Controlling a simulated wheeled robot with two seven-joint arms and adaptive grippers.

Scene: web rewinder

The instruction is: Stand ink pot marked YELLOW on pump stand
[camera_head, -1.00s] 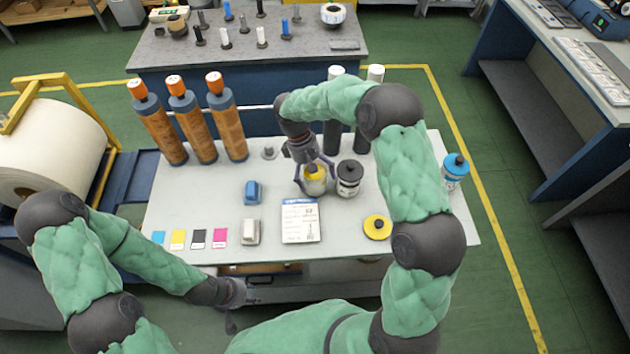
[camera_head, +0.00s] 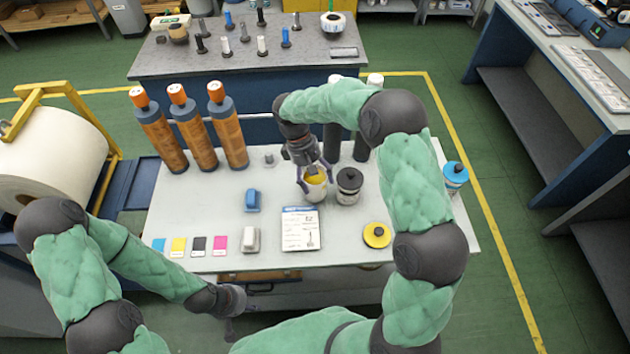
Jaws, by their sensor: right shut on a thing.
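The yellow ink pot (camera_head: 316,190) is a pale pot with yellow at its open top, near the middle of the white table. My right gripper (camera_head: 315,181) reaches down from above and is shut on it. The pot appears upright, at or close to the table top; any small gap below it cannot be told. Its marking is not readable. A small grey stand-like piece (camera_head: 269,160) is left of and behind the pot; I cannot tell whether it is the pump stand. My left gripper (camera_head: 237,312) is empty with fingers apart, low before the table's front edge.
A black-lidded pot (camera_head: 348,187) stands close right of the yellow pot. Brown cylinders (camera_head: 193,130) and dark cylinders (camera_head: 361,145) stand behind. A cyan-lidded pot (camera_head: 455,176) is at right.

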